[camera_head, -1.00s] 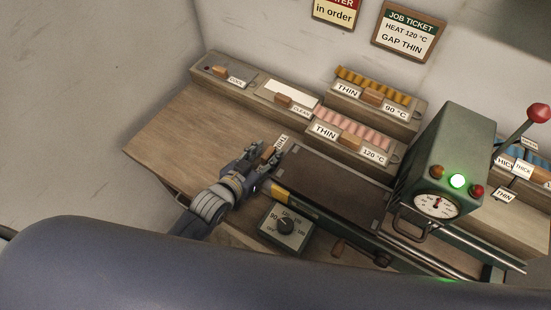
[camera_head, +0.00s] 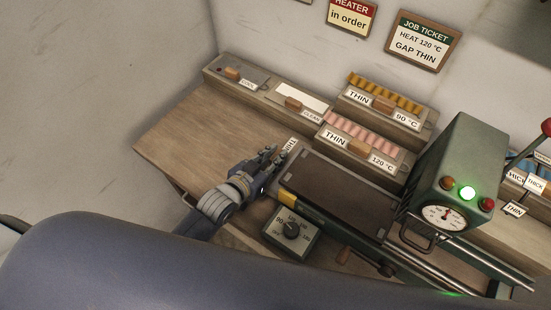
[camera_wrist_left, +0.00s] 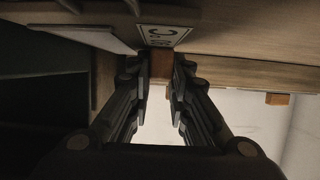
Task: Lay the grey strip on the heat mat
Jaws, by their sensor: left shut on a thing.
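The heat mat's top looks bare. I cannot make out the grey strip for certain. My right gripper is not in view.
Trays with pink strips (camera_head: 362,138) and orange strips (camera_head: 388,92) stand behind the mat. The green press (camera_head: 462,160) with a lit green lamp is to its right, a dial box (camera_head: 291,232) in front. The wooden bench (camera_head: 195,140) is clear at left.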

